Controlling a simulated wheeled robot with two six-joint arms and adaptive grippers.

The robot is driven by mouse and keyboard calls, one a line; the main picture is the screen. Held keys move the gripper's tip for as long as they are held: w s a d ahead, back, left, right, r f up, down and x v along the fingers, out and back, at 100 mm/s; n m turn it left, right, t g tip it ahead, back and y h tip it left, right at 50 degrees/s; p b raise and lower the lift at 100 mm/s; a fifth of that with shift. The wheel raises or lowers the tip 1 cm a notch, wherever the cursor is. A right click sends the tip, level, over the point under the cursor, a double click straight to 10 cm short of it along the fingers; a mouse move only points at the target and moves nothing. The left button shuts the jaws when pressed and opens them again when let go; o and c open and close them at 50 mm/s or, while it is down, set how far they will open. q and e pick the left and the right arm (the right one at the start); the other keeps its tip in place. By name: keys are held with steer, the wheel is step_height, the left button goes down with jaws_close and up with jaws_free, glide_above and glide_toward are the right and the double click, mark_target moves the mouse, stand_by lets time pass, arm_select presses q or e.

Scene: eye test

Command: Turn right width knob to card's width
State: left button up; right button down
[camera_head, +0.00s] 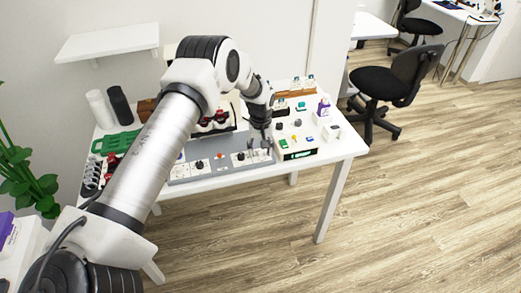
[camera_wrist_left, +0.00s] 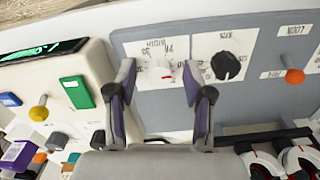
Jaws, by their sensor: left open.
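A white knob with a red mark (camera_wrist_left: 161,74) sits on a white plate labelled WIDTH on the grey panel (camera_head: 222,170). My left gripper (camera_head: 260,146) is above the right end of this panel in the head view. In the left wrist view the open gripper (camera_wrist_left: 158,76) has one finger on each side of the white knob. I cannot tell whether the fingers touch it. A black knob (camera_wrist_left: 226,66) is beside the right finger on a neighbouring white plate. I cannot make out a card with a readable width. My right gripper is not in view.
A pale control box (camera_head: 298,154) with a green display stands close beside the panel's right end. It has a yellow knob (camera_wrist_left: 39,110) and a green button (camera_wrist_left: 77,92). An orange knob (camera_wrist_left: 294,76) is farther along the panel. Several small items crowd the white table behind.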

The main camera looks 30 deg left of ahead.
mark_target(260, 151)
arm_select(q)
step_height(260, 151, up, 12)
steer(key=shift+f, duration=0.15)
stand_by(0.5)
